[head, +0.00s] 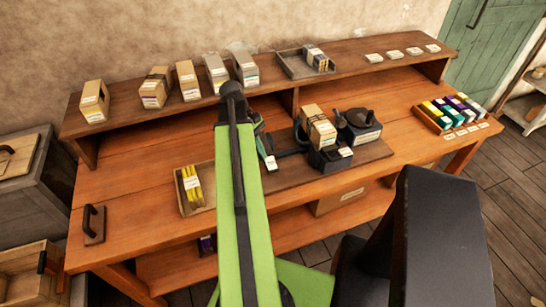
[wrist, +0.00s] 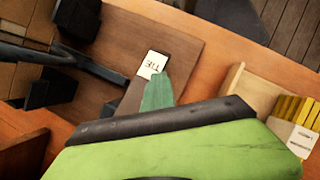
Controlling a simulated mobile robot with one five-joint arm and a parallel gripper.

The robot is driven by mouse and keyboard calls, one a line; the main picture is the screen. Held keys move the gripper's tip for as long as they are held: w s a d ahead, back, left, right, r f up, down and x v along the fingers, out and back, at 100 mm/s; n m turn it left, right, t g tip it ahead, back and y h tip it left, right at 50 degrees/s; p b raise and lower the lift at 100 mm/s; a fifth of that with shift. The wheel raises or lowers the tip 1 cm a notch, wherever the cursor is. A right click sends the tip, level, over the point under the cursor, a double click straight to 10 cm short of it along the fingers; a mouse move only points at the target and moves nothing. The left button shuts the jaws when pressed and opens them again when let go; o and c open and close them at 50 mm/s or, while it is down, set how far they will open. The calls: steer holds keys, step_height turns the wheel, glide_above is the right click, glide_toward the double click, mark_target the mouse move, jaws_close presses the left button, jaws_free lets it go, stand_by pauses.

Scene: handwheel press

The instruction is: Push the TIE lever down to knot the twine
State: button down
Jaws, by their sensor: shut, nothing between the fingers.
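The TIE label (wrist: 153,65) is a white tag beside the free end of a dark lever (wrist: 95,65) in the wrist view. The lever runs left to a dark block. My gripper (wrist: 158,80) shows as a teal tip, shut and empty, with its end close to the label's lower edge. I cannot tell whether it touches the lever. In the head view the label (head: 271,163) and lever (head: 291,152) sit just right of my green arm, which hides most of my gripper. The dark press (head: 330,159) holds a banded paper stack (head: 318,127). No twine can be made out.
A tray of yellow bundles (head: 190,184) lies left of my arm; it also shows in the wrist view (wrist: 235,93). A dark handwheel unit (head: 360,122) stands right of the press. Several paper stacks line the raised shelf. A rack of colored spools (head: 455,110) stands far right.

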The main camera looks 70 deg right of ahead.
steer(key=p+v, duration=1.5)
steer(key=v, duration=0.2)
steer(key=shift+r+p, duration=0.25)
steer(key=shift+p, duration=0.15)
steer(key=shift+w+a+f, duration=0.1)
steer(key=w+a+f+n+h+b, duration=0.1)
steer(key=w+a+f+n+b, duration=0.15)
steer(key=w+a, duration=0.75)
steer(key=w+a+f+n+h+b, duration=0.1)
steer(key=w+a+f+n+b, duration=0.15)
steer(key=w+a, duration=0.75)
steer(key=w+a+f+t, duration=0.1)
steer(key=w+a, duration=0.1)
steer(key=a, duration=0.8)
steer(key=w+a+f+m+t+b, duration=0.1)
steer(key=w+a+f+t, duration=0.1)
steer(key=a, duration=0.9)
steer(key=w+a+f+m+t+b, duration=0.1)
steer(key=w+a+t, duration=0.1)
steer(key=a, duration=0.8)
steer(key=shift+w+a+f+y, duration=0.3)
steer(key=shift+w+a+f, duration=0.1)
steer(key=shift+w, duration=0.25)
